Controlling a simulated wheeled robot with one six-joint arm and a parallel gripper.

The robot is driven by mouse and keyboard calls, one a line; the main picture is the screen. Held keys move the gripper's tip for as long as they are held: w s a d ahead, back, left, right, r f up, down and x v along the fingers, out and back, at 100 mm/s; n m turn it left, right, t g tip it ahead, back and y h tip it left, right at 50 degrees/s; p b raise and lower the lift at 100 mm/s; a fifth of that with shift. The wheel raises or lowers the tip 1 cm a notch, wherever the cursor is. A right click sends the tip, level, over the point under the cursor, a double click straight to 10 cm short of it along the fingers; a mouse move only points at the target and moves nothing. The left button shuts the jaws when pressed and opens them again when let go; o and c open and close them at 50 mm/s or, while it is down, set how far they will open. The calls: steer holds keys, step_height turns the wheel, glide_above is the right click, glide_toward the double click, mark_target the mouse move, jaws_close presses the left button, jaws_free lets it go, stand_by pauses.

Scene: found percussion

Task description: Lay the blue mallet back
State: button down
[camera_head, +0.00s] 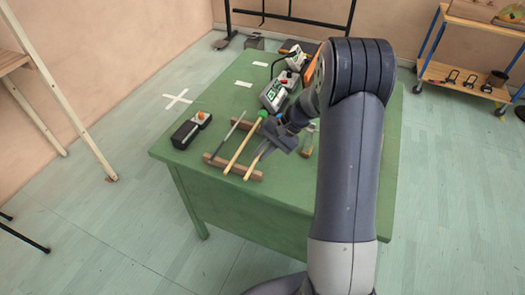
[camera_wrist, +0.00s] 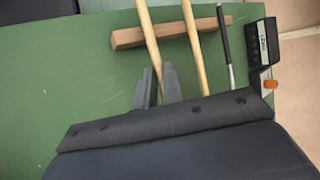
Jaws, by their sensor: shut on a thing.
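The mallet in my gripper (camera_head: 268,146) has a pale wooden handle (camera_head: 254,166); its head is hidden, so I cannot see its colour. In the wrist view the fingers (camera_wrist: 158,85) are shut on this handle (camera_wrist: 147,30). The handle crosses over a brown wooden rail (camera_wrist: 128,39); I cannot tell whether it touches. Two rails form a rest on the green table, the near one (camera_head: 215,162) clear to see. A green-headed mallet (camera_head: 240,149) lies across them beside the held one. A thin dark-handled stick (camera_head: 229,133) lies left of that.
A black box with an orange knob (camera_head: 190,131) stands left of the rest. A device with a screen (camera_head: 272,96) and other gear stand behind.

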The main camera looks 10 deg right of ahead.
steer(key=shift+f+b, duration=0.3)
stand_by(0.5)
steer(key=c, duration=1.5)
jaws_free()
steer(key=shift+o, duration=0.2)
steer(key=v, duration=1.1)
steer(key=shift+f, duration=0.1)
